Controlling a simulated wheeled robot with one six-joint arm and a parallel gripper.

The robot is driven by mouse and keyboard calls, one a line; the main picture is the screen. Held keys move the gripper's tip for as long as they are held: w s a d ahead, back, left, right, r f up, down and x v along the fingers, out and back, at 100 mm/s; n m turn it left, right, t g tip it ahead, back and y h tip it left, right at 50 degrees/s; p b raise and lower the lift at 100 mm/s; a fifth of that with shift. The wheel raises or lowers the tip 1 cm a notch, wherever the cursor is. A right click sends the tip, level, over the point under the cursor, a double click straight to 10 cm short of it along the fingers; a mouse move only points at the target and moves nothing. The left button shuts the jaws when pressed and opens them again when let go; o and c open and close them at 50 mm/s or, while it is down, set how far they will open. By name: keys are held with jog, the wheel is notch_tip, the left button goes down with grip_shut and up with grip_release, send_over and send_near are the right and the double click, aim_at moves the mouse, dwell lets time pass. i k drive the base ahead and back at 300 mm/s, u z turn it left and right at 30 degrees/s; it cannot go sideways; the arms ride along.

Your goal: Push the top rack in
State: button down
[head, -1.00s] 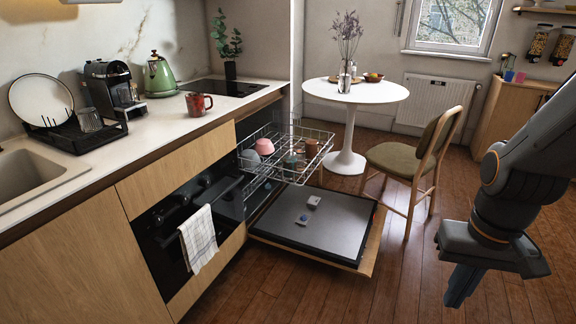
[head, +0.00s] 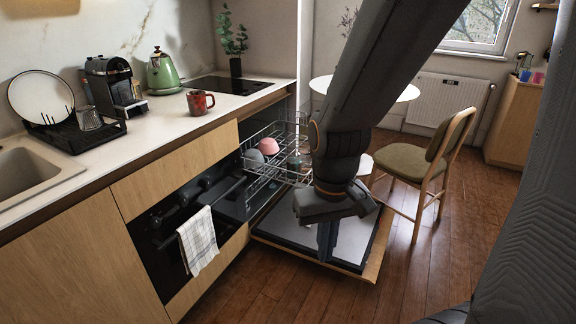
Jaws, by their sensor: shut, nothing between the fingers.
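The top rack (head: 262,178) is a wire basket pulled out of the dishwasher under the counter. It holds a pink bowl (head: 268,146), a grey cup (head: 254,155) and a greenish cup (head: 294,163). My arm hides its right end. The dishwasher door (head: 283,230) lies folded down below the rack. My gripper (head: 327,245) points down over the door, in front of and to the right of the rack's visible part. Its fingers are shut and empty. I cannot tell whether my arm touches the rack.
An oven (head: 185,225) with a hanging towel (head: 198,241) is left of the dishwasher. A chair (head: 420,165) stands to the right, and a round white table (head: 405,93) is behind my arm. A red mug (head: 199,102) stands on the counter. Floor in front is clear.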

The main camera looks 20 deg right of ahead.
aim_at(275, 168)
jog(key=u, duration=0.05)
jog(key=i, duration=1.05)
jog(key=z, duration=0.35)
